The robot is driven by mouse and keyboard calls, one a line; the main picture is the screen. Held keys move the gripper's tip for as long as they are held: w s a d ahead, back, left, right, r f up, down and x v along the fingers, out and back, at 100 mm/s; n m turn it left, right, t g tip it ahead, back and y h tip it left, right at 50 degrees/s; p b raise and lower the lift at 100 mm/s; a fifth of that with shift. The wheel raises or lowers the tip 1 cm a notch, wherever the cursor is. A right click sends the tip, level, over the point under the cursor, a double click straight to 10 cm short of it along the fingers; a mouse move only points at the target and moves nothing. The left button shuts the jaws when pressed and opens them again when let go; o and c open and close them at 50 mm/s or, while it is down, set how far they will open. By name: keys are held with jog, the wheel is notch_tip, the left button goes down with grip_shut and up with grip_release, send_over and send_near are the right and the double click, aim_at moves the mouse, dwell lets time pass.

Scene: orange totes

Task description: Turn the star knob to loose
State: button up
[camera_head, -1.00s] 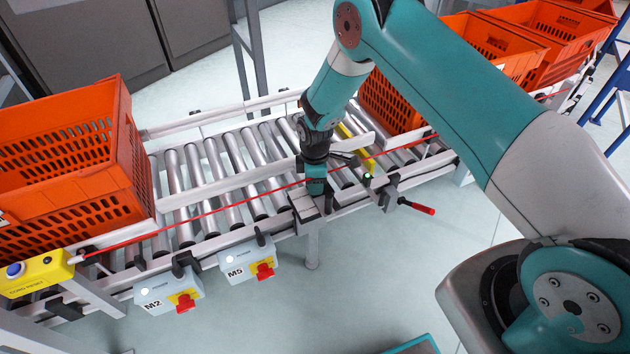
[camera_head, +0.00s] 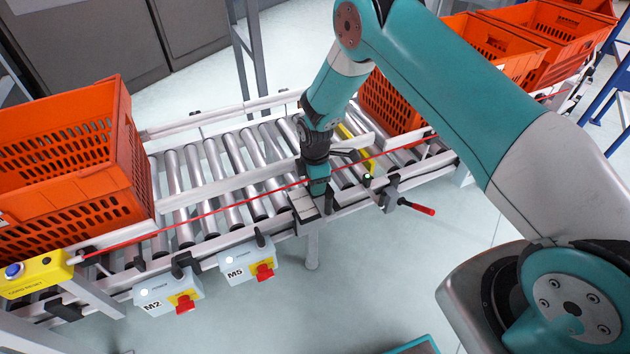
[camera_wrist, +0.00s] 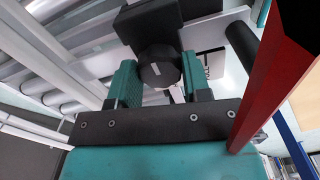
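The star knob (camera_wrist: 158,70) is dark and round with a pale line on its face; it shows in the wrist view. A white label plate (camera_wrist: 214,66) with dark lettering stands just right of it, partly hidden by a finger and too small to read. My gripper (camera_wrist: 160,78) has one teal finger on each side of the knob, with no clear gap on either side. In the head view my gripper (camera_head: 319,188) points down at the conveyor's near rail and hides the knob.
A red pull cord (camera_head: 215,207) runs along the conveyor's near side, close to my gripper, and looms large in the wrist view (camera_wrist: 278,75). A red-handled lever (camera_head: 418,208) sticks out at right. Switch boxes M2 (camera_head: 155,290) and M5 (camera_head: 240,263) hang at left. An orange tote (camera_head: 130,185) stands far left.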

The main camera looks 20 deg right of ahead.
jog(key=o, duration=0.5)
jog(key=shift+d, duration=0.1)
jog(key=shift+c, duration=0.2)
jog(key=shift+r, duration=0.1)
notch_tip(320, 180, up, 17)
jog(key=p, duration=0.1)
jog(key=shift+r, duration=0.15)
jog(key=s+a+r+m+y+p, duration=0.2)
jog(key=s+r+m+p, duration=0.2)
jog(key=s+r, duration=0.75)
jog(key=s+a+r+m+y+p, duration=0.1)
jog(key=s+a+r+m+p, duration=0.15)
jog(key=s+r+p, duration=0.85)
jog(key=s+r+m+y+b, duration=0.1)
jog(key=s+r+m+b, duration=0.2)
jog(key=s+r, duration=0.5)
jog(key=shift+s+r+m, duration=0.3)
jog(key=shift+r+m, duration=0.25)
jog(key=shift+r, duration=0.2)
